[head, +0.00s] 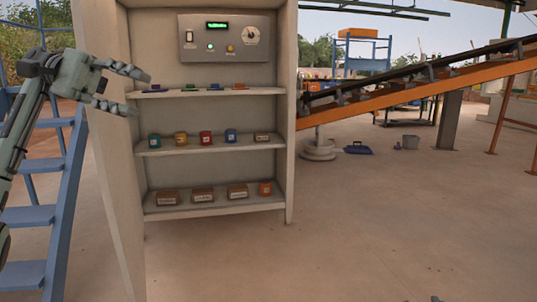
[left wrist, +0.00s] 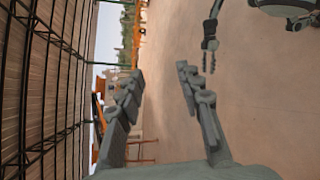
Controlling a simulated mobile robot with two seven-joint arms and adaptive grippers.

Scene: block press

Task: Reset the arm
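My left gripper (head: 141,93) is at the upper left of the head view, in front of the left side of a shelf unit (head: 112,130). Its two fingers are spread apart with nothing between them. The left wrist view also shows these fingers (left wrist: 158,88) open and empty, with bare floor and background beyond. My right gripper (left wrist: 209,62) shows small at the top of the left wrist view. Its two thin fingers appear apart, with nothing seen between them.
The shelves hold small coloured items, jars such as a red one (head: 206,139), and brown boxes (head: 203,196). A control panel (head: 224,38) is above. Blue steps (head: 50,215) stand left. An orange conveyor (head: 400,93) slopes at right. The floor (head: 350,230) is mostly clear.

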